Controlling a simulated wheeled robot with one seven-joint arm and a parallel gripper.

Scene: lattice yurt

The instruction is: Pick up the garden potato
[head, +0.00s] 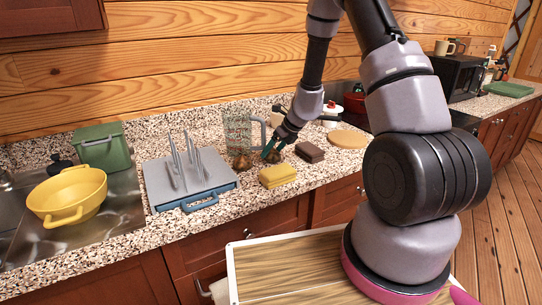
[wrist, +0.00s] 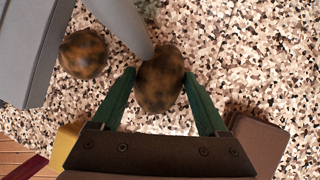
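A brown, mottled potato (wrist: 160,82) lies on the speckled counter between my fingertips in the wrist view. In the head view it is mostly hidden by my gripper (head: 272,150). A second, similar round potato (wrist: 83,54) lies to the left of it, outside my fingers; it also shows in the head view (head: 241,163). The frames do not label which one is the garden potato. My gripper (wrist: 160,76) is open, with one green finger on each side of the nearer potato. The gaps are very narrow, and I cannot tell whether the fingers touch it.
A clear jug (head: 237,132) stands behind the potatoes. A grey dish rack (head: 163,173) is to the left. A yellow block (head: 277,176) and a brown block (head: 310,152) lie close to my gripper. A round wooden board (head: 348,139) is to the right.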

